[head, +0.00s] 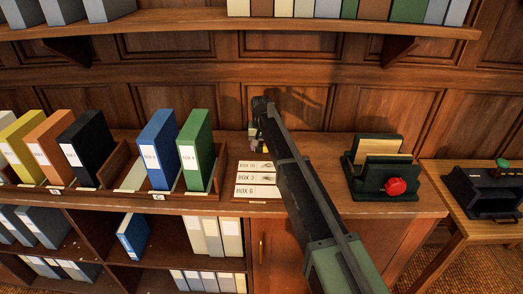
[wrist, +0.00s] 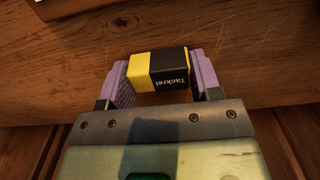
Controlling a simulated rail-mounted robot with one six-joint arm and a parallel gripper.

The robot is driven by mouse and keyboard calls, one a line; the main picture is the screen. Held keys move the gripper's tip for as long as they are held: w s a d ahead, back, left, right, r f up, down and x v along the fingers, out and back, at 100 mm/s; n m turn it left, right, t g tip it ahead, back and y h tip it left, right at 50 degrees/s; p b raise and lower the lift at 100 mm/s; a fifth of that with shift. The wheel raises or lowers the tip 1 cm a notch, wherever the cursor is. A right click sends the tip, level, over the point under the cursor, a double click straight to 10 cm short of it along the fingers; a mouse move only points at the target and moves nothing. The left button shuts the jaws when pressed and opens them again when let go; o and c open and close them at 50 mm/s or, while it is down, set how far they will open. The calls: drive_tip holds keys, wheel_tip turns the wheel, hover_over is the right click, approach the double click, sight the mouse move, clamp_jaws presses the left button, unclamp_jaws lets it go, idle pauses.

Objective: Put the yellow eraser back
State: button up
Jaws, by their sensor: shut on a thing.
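The yellow eraser (wrist: 157,69) is a small block with a yellow end and a black sleeve with pale lettering. In the wrist view it sits between the two purple finger pads of my gripper (wrist: 158,78), which is shut on it. In the head view my gripper (head: 254,137) points down near the back of the cabinet top, above and behind the stacked labelled boxes. The eraser is too small to make out clearly there. I cannot tell how high it is above the wood.
A green binder (head: 196,150) and a blue binder (head: 158,150) stand to the left. A dark green letter rack (head: 378,180) with a red round thing (head: 396,187) stands right. Bare wood lies between my arm and the rack.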

sight(262, 145)
drive_tip(key=shift+f, duration=0.25)
drive_tip(key=o, duration=0.8)
drive_tip(key=shift+r, duration=0.1)
drive_tip(key=shift+o, duration=0.2)
wheel_tip(262, 145, up, 12)
drive_tip(key=p, duration=1.2)
drive_tip(key=shift+r, duration=0.25)
drive_tip(key=s+d, duration=0.8)
drive_tip(key=s, duration=0.4)
drive_tip(key=s+d, duration=0.8)
drive_tip(key=s, duration=0.5)
drive_tip(key=s+d, duration=0.8)
drive_tip(key=s, duration=0.5)
drive_tip(key=shift+m, duration=0.3)
